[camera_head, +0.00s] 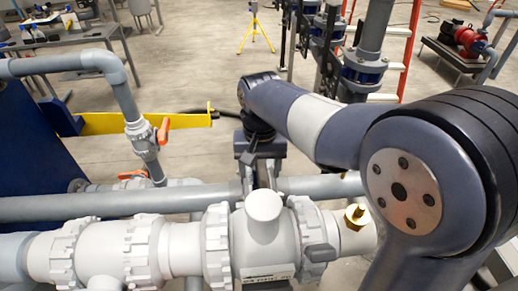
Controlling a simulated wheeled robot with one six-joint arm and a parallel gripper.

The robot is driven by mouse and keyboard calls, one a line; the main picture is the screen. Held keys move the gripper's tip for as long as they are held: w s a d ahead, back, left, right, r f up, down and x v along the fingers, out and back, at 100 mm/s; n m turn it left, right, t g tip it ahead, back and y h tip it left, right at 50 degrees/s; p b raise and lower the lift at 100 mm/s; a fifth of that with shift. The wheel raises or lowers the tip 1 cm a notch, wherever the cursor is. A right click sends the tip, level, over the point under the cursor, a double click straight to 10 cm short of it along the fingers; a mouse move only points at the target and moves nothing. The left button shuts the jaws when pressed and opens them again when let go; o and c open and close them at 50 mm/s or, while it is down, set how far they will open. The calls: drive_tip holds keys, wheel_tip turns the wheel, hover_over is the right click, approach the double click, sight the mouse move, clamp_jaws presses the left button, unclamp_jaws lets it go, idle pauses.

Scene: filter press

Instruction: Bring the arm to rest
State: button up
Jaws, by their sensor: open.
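My arm comes in from the right, and its grey and black links cover much of the right side of the head view. My gripper (259,180) hangs from the wrist near the middle of the picture, pointing down, with its two dark fingers apart. No held object shows between them. The fingers are seen against the horizontal grey pipe (110,205), behind the white valve body (262,235). I cannot tell whether they touch the pipe.
A yellow bracket (105,124) and a pipe with an orange-handled valve (163,131) stand left of my gripper. A brass fitting (356,216) sits on the front pipe. Dark vertical valves (362,70) and a red ladder (410,50) stand behind. Open floor (190,75) lies at back left.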

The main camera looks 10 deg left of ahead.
sight(268, 178)
drive_tip(key=shift+r, duration=0.95)
wheel_tip(268, 178, down, 8)
drive_tip(key=b, duration=0.5)
drive_tip(key=shift+r, duration=0.25)
drive_tip(key=shift+w+d+r, duration=0.1)
drive_tip(key=shift+d, duration=0.1)
drive_tip(key=shift+w+d+r+n, duration=0.1)
drive_tip(key=shift+w+d+n, duration=0.1)
drive_tip(key=shift+d+n, duration=0.8)
drive_tip(key=shift+a, duration=0.2)
drive_tip(key=shift+a, duration=0.1)
